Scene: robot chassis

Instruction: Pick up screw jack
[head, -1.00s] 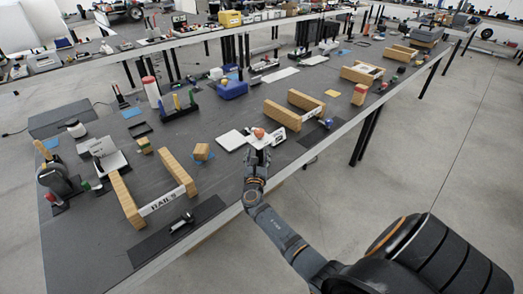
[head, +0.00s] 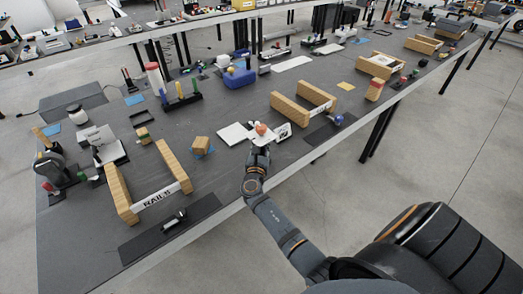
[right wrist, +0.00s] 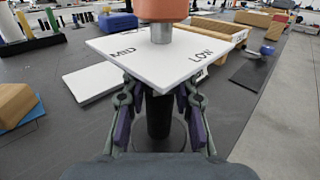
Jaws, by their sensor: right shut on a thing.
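The likely screw jack is a black upright post (right wrist: 158,118) with a round dark base in the right wrist view. Above it are a square white plate (right wrist: 140,58) lettered MID and LOW, a short metal stem and an orange cap (right wrist: 163,8). The cap also shows in the head view (head: 261,128). My right gripper (right wrist: 158,100) is shut on the post just below the plate; in the head view it (head: 259,150) is at the table's front edge. I cannot tell if the base touches the table. My left gripper is not in view.
The dark table (head: 240,165) carries a wooden frame marked RAILS (head: 162,196) on the left and another wooden frame (head: 290,109) to the right of the gripper. A small wooden block (head: 201,145) is left of it. A flat white panel (head: 234,133) lies close by.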

